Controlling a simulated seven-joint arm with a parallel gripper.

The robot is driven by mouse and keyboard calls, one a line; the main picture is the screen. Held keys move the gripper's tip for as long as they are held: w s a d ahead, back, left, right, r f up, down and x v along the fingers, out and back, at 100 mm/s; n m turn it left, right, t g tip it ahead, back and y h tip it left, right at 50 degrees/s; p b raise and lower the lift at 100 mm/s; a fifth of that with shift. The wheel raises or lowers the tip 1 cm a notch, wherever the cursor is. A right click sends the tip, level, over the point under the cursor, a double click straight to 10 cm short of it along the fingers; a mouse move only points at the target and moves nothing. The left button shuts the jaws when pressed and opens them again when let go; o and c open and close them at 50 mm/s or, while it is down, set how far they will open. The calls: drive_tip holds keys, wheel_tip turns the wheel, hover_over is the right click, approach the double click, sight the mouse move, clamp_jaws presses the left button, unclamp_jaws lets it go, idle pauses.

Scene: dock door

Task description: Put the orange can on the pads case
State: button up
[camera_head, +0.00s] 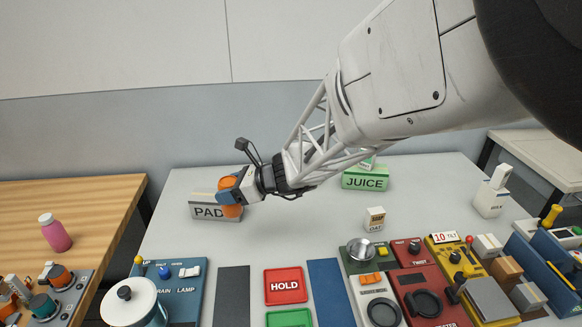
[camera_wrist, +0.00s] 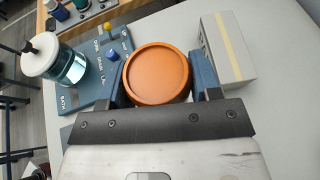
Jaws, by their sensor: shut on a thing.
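The orange can (camera_head: 231,211) is held between the fingers of my gripper (camera_head: 229,190). In the wrist view the can (camera_wrist: 157,72) shows its round top between the two dark blue fingers (camera_wrist: 160,82). The pads case (camera_head: 203,211) is a grey box with a pale stripe along its top and a "PAD" label; the can hides the label's right end. In the wrist view the case (camera_wrist: 230,50) stands just right of the can, which is beside it, not over it. I cannot tell whether the can touches the table.
A green juice case (camera_head: 365,182) stands right of my arm, with a small item on it. A small carton (camera_head: 375,218) stands on the table. Control panels (camera_head: 176,280), a white-lidded jar (camera_head: 132,302) and a red HOLD pad (camera_head: 286,286) line the front. Bare table surrounds the case.

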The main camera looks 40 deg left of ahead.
drive_tip(key=shift+s+a, duration=0.3)
drive_tip(key=shift+s, duration=0.5)
drive_tip(key=shift+a, duration=0.1)
drive_tip(key=w+a, duration=0.3)
drive_tip(key=a, duration=0.4)
drive_tip(key=w+a+f, duration=0.1)
drive_tip(key=w+a, duration=0.3)
drive_tip(key=a, duration=0.3)
drive_tip(key=shift+a+f, duration=0.15)
drive_tip(key=shift+f, duration=0.05)
drive_tip(key=shift+f, duration=1.75)
drive_tip(key=shift+f, duration=0.15)
drive_tip(key=o, duration=1.1)
